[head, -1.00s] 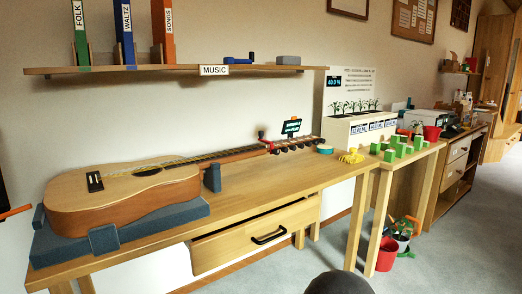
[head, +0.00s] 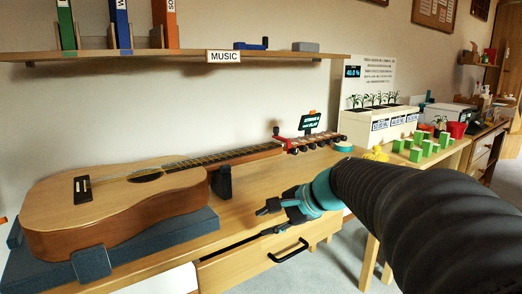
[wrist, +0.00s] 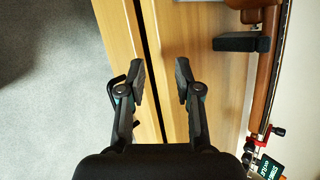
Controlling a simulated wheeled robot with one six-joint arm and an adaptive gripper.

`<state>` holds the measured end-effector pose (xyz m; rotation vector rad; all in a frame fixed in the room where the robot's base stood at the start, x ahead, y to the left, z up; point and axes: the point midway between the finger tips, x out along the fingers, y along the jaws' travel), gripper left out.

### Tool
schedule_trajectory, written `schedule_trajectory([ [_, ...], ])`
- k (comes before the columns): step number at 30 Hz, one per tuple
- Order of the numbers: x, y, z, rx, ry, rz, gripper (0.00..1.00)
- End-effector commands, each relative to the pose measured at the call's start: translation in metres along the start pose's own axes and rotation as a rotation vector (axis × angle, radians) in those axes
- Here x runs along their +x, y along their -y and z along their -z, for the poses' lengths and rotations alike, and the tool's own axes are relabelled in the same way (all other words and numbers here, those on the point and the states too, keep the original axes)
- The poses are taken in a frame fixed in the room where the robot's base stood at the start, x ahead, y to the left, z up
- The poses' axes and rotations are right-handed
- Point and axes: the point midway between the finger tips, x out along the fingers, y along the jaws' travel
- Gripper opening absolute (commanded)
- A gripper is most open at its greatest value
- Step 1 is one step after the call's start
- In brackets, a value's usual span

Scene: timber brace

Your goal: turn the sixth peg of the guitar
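The guitar (head: 130,205) lies on its back at the left of the table. Its neck (head: 240,154) runs right to the headstock (head: 312,145), where several small pegs show. I cannot tell the sixth peg apart. A small dark display (head: 311,122) stands behind the headstock. In the wrist view the neck (wrist: 272,60) is at the right edge, with a red clamp-like part (wrist: 262,136) and the display (wrist: 272,167) below; the pegs are not clear there. My gripper (wrist: 160,72) is open and empty, over the front edge of the table, apart from the guitar.
A dark neck support (head: 221,182) stands on the wooden table (head: 262,186). A drawer (head: 236,270) with a black handle is below my gripper. A teal round item (head: 343,147), a yellow item (head: 375,154) and green blocks (head: 427,148) are to the right. A shelf (head: 170,57) hangs above.

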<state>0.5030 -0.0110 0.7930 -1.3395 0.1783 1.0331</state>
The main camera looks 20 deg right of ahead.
Motion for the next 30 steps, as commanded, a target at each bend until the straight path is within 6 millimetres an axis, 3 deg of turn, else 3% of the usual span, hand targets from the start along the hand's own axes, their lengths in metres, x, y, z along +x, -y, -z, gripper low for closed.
schedule_trajectory([
  [1, 0.002, 0.017, 0.025, 0.113, 0.015, 0.058, 0.34],
  [7, -0.011, 0.082, 0.124, 0.539, 0.115, 0.337, 0.34],
  [12, -0.039, 0.113, 0.211, 0.811, 0.208, 0.559, 0.34],
  [15, -0.054, 0.12, 0.248, 0.913, 0.254, 0.655, 0.34],
  [18, -0.066, 0.123, 0.271, 0.973, 0.285, 0.717, 0.34],
  [22, -0.07, 0.127, 0.282, 1.002, 0.303, 0.75, 0.34],
  [30, -0.045, 0.152, 0.285, 1.003, 0.307, 0.749, 0.34],
])
